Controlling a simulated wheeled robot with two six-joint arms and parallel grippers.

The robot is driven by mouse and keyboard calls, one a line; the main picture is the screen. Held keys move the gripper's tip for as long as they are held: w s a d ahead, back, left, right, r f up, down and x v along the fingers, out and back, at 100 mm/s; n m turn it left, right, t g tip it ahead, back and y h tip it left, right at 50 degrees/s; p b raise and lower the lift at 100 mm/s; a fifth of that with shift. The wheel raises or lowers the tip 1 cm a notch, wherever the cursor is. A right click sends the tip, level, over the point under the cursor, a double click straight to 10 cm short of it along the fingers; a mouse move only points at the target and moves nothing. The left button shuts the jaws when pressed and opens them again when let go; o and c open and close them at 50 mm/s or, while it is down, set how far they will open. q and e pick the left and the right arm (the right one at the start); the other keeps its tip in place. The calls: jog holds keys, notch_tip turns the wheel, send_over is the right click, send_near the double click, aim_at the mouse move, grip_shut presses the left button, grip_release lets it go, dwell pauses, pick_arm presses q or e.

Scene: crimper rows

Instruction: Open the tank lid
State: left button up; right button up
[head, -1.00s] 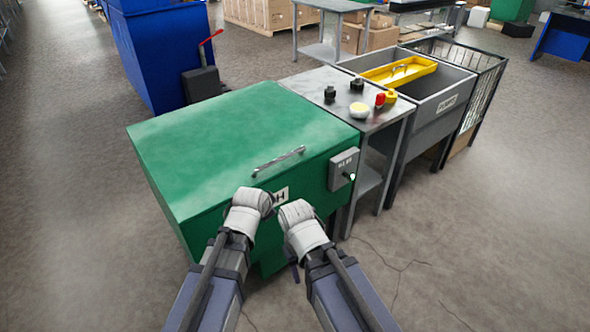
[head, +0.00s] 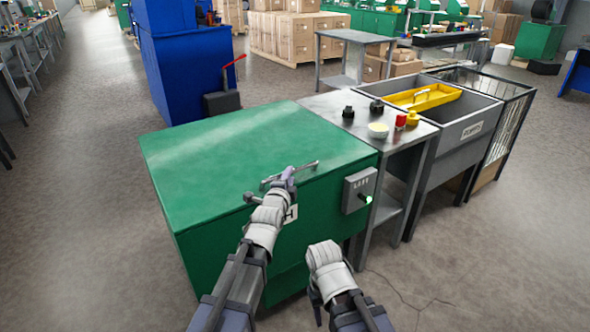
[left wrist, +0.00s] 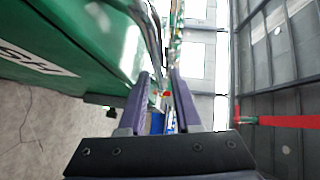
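The green tank (head: 230,240) stands in front of me with its flat green lid (head: 220,150) down. A metal bar handle (head: 305,167) runs along the lid's front edge. My left gripper (head: 285,177) is at this handle. In the left wrist view its two purple fingers (left wrist: 159,78) stand apart with a gap between them, and the green tank side (left wrist: 85,45) is close on the left.
A grey control box (head: 358,188) with a green light is on the tank's front right. A metal table (head: 330,103) with knobs and a bowl adjoins the tank, then a grey bin (head: 465,105) with a yellow tray (head: 425,97). A blue machine (head: 180,70) stands behind. Floor at left is clear.

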pick_arm(q)
jog(key=b+x, duration=0.1)
jog(key=x, duration=0.6)
jog(key=shift+f, duration=0.1)
jog(key=shift+s, duration=0.1)
grip_shut()
dwell(1.1)
